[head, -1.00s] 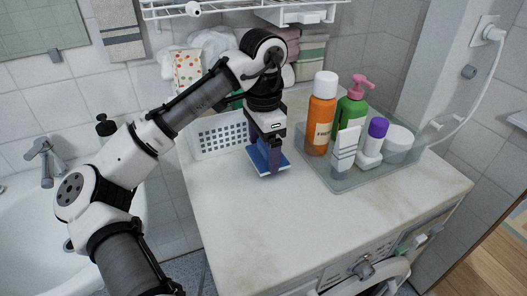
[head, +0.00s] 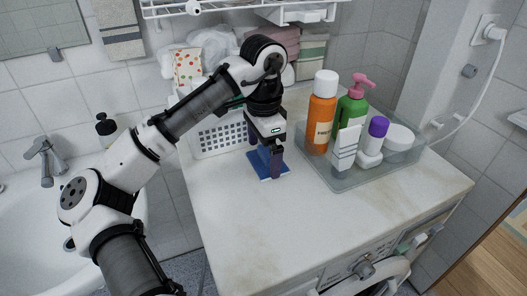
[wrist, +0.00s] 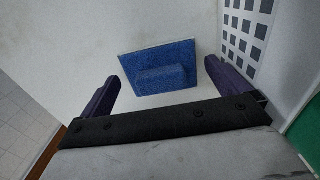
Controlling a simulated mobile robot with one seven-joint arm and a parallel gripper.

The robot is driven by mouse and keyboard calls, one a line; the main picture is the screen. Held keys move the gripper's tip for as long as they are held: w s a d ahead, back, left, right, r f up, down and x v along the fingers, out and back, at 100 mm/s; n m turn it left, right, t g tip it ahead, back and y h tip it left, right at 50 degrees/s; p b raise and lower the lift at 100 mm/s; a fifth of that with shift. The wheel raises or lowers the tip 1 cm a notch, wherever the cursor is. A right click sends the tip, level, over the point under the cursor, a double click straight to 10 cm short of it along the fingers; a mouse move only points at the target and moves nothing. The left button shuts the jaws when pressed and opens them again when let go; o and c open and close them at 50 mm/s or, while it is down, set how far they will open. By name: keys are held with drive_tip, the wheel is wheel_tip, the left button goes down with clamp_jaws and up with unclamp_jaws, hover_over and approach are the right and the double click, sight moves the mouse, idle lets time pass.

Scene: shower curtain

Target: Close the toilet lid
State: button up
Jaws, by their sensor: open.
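No toilet or toilet lid shows in either view. My gripper (head: 272,162) points down over the white washing-machine top, just above a small blue block-like object with a flat base (head: 259,166). In the wrist view the blue object (wrist: 160,72) lies on the white surface, between and beyond the two dark fingers (wrist: 162,78). The fingers are spread apart with nothing held between them.
A white perforated basket (head: 222,137) stands behind the gripper. A clear tray (head: 352,180) with several bottles is to the right. A sink (head: 35,235) is at the left. The front of the white top (head: 300,225) is clear.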

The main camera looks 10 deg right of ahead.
sight(263, 152)
wheel_tip(263, 152, up, 12)
drive_tip(key=shift+f, duration=0.2)
